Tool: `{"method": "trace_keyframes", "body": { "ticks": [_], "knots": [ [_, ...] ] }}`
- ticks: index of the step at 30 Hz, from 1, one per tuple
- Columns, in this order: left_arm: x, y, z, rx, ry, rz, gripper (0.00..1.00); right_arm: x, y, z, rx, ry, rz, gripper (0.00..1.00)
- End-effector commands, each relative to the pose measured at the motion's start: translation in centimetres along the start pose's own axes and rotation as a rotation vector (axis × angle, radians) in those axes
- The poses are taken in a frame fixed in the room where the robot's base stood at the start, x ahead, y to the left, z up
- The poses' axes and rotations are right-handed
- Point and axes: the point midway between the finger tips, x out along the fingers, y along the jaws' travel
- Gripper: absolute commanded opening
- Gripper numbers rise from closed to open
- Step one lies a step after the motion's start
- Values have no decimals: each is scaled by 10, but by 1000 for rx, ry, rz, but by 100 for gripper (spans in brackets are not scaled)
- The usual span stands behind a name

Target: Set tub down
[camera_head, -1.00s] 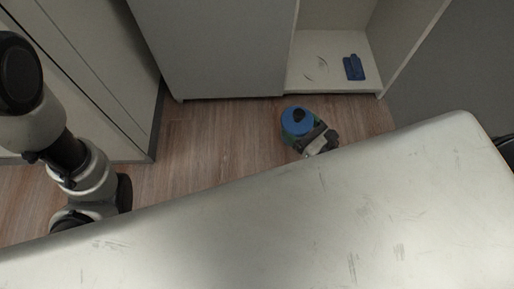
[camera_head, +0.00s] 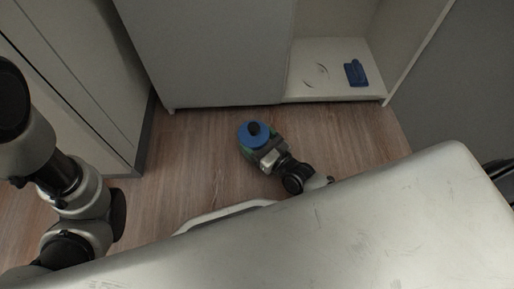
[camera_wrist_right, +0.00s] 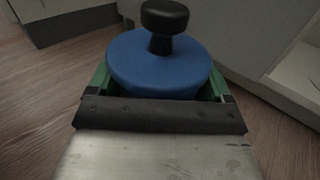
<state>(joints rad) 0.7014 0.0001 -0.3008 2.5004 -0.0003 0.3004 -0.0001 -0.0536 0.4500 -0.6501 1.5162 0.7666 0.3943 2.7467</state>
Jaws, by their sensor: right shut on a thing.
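The tub shows a round blue lid with a black knob (camera_head: 253,130) in the head view, above the wood floor in front of the cabinet. It also fills the upper middle of the right wrist view (camera_wrist_right: 158,66), its lid upright. My right gripper (camera_head: 254,150) is shut on the tub, with green finger parts on both sides of it (camera_wrist_right: 160,85). The tub's lower body is hidden by the gripper. My left arm comes in at the left of the head view, but its gripper is not seen.
Wood floor (camera_head: 200,150) is clear around the tub. Another cabinet (camera_head: 85,70) stands at left.

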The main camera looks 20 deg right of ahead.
Motion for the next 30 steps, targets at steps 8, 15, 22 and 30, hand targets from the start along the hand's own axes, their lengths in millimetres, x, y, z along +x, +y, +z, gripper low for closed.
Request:
{"method": "trace_keyframes", "body": {
  "ticks": [8, 15, 22, 30],
  "knots": [
    [-29, 6, -10, 0, 0, 0, 43, 0, -1, -32, 0, -5, -2, 10],
    [-33, 7, -11, 0, -3, -1, 43, 0, -1, -36, -1, -6, -1, 10],
    [-34, 7, -11, 0, -3, -1, 43, 0, 0, -39, 0, -5, 0, 10],
    [-33, 7, -11, 0, -3, -1, 43, 0, 0, -41, 0, 1, 0, 100]
  ]
}}
